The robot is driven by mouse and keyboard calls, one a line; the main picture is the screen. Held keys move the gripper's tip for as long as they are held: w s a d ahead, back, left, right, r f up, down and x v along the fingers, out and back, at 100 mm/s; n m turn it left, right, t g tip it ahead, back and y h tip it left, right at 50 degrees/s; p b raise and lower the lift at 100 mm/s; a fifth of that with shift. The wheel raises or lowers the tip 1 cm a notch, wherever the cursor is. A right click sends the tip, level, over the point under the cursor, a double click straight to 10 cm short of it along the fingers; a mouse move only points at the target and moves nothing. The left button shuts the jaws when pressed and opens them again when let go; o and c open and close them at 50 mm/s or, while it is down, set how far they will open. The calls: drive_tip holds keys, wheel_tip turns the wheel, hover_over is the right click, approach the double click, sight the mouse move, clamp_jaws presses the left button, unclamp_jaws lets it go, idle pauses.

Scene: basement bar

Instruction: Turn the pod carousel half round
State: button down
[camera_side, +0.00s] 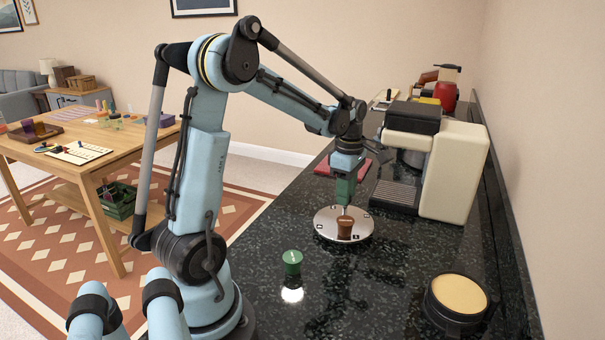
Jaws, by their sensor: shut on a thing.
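The pod carousel (328,231) is a round silver disc lying flat on the dark speckled counter, with small dark marks near its rim. A brown pod (345,229) stands on its near side. My gripper (344,207) points straight down over the middle of the disc and is shut on the carousel's slim centre part. The brown pod partly hides the place where the fingers meet it.
A cream and black coffee machine (455,170) stands behind and to the right of the carousel. A red flat item (336,168) lies behind my gripper. A round black container with a tan top (458,296) sits at the front right. The counter between is clear.

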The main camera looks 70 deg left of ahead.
drive_tip(key=shift+n, duration=7.2)
drive_tip(key=c, duration=0.8)
unclamp_jaws()
drive_tip(key=shift+r, duration=0.1)
wheel_tip(320, 180, up, 12)
